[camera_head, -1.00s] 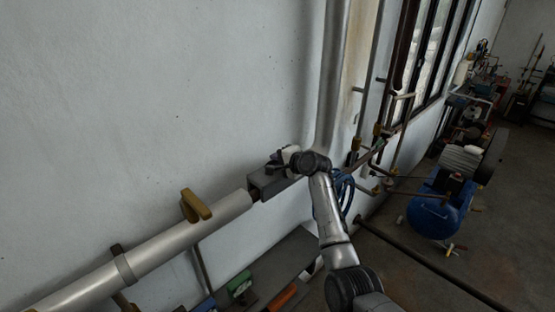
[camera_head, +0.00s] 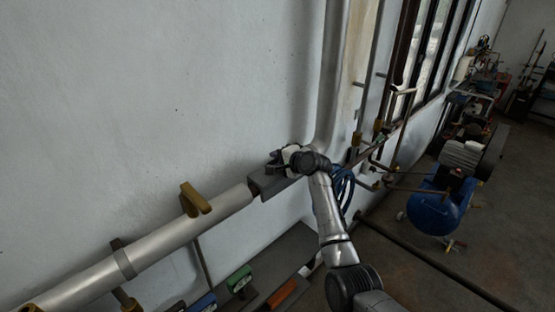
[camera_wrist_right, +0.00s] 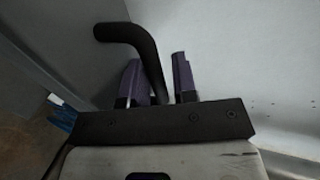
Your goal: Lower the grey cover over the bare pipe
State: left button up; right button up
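The grey cover (camera_head: 272,185) is a short angular channel at the right end of the thick light-grey pipe run (camera_head: 150,248), close to the wall. My right gripper (camera_head: 279,158) is just above and behind it in the head view, partly hidden by my wrist. In the right wrist view, the black bent handle (camera_wrist_right: 140,38) passes between the two purple-grey fingers of my right gripper (camera_wrist_right: 158,82), which look closed on it. The cover's grey face (camera_wrist_right: 55,35) fills the upper left there. The bare pipe under the cover is hidden. My left gripper is out of view.
A brass lever (camera_head: 195,200) stands up from the pipe run. Below is a dark bench (camera_head: 290,258) with green, blue and orange items. Thin pipes and a blue hose (camera_head: 343,190) lie right of my wrist. A blue compressor (camera_head: 440,212) stands on the floor.

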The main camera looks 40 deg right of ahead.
jog(key=o, duration=0.3)
jog(key=shift+f, duration=0.1)
jog(key=b+v, duration=0.3)
jog(key=v, duration=1.1)
jog(key=shift+w, duration=0.1)
